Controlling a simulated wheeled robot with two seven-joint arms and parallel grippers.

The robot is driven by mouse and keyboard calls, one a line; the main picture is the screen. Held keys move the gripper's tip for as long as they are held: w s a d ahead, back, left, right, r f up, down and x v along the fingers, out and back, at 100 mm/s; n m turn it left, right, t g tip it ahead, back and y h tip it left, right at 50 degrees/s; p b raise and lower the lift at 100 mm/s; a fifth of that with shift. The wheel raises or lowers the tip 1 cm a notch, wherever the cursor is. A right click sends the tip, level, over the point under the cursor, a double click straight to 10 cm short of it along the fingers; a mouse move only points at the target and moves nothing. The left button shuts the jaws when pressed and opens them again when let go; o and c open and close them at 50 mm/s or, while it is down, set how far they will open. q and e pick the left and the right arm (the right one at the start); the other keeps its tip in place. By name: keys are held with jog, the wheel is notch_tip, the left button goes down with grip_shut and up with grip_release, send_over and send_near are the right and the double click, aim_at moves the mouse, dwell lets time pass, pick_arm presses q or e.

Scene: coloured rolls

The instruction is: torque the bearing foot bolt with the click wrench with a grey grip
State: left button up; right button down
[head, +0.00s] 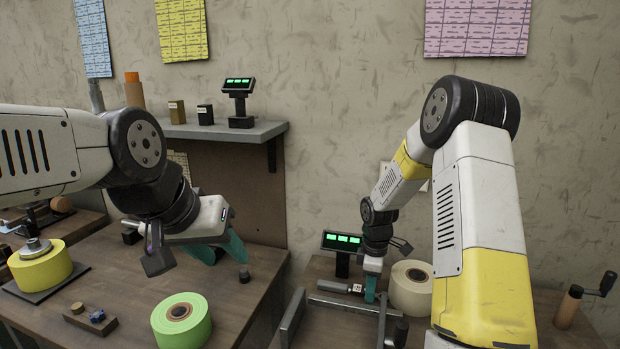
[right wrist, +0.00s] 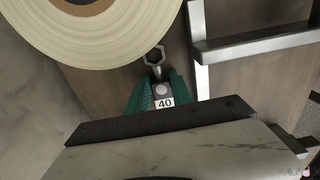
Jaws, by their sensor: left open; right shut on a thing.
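My right gripper (head: 370,286) is down at the right bench. In the right wrist view its teal fingers (right wrist: 158,92) are shut on the click wrench, which has a "40" label (right wrist: 164,103) and a metal ring head (right wrist: 154,56) beyond the fingertips. The wrench (head: 338,287) also shows in the head view, low beside the metal frame. Its grip colour is mostly hidden. My left gripper (head: 220,252) is open and empty above the left bench. A small dark block (head: 90,319) with a blue and a brown knob lies there; I cannot tell whether it is the bearing foot.
A cream roll (head: 411,288) stands close to my right gripper; a metal frame (head: 381,318) is on its other side. A green-lit display (head: 342,242) stands behind. A green roll (head: 181,320) and yellow roll (head: 40,268) are on the left bench. A crank (head: 590,290) is far right.

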jog(key=shift+r, duration=0.1)
dwell(0.4)
jog(key=shift+r, duration=2.4)
jog(key=shift+s+r, duration=0.1)
